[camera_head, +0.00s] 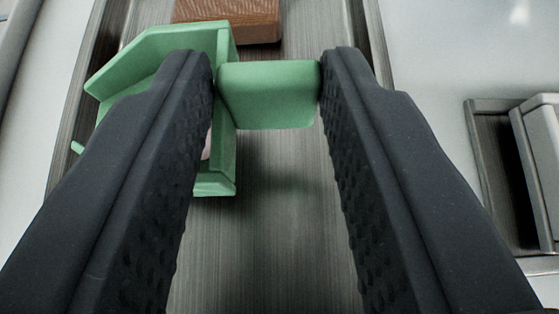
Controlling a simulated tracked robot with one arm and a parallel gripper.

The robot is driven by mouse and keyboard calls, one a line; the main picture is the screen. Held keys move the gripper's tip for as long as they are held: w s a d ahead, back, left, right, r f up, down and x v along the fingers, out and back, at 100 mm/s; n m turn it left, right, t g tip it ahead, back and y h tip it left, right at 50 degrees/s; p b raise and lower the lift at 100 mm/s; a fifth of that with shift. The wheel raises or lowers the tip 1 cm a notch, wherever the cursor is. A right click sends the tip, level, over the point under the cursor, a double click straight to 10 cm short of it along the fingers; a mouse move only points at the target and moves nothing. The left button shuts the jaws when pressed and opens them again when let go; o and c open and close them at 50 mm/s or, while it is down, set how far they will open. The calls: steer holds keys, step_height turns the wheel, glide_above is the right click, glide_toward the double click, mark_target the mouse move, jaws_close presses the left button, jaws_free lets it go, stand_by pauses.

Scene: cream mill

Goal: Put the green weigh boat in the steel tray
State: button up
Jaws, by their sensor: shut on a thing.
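The green weigh boat (160,45) is at the upper left, an angular open dish with a block-like handle (268,95) on its right side. My gripper (267,75) is shut on this handle, with a dark ridged finger against each end of it. The left finger hides part of the dish, and a small pale patch shows inside it. The boat is over the brushed steel tray (270,240), with a soft shadow on the metal below the handle. I cannot tell whether the boat touches the tray floor.
A brown block (232,17) lies at the far end of the tray, just beyond the boat. The tray's raised side walls run along left and right. A smaller metal tray with a grey block (545,150) stands at the right on the pale surface. The near tray floor is bare.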

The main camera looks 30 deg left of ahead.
step_height(320, 180, down, 4)
steer(key=shift+f, duration=0.1)
stand_by(0.4)
steer(key=o, duration=1)
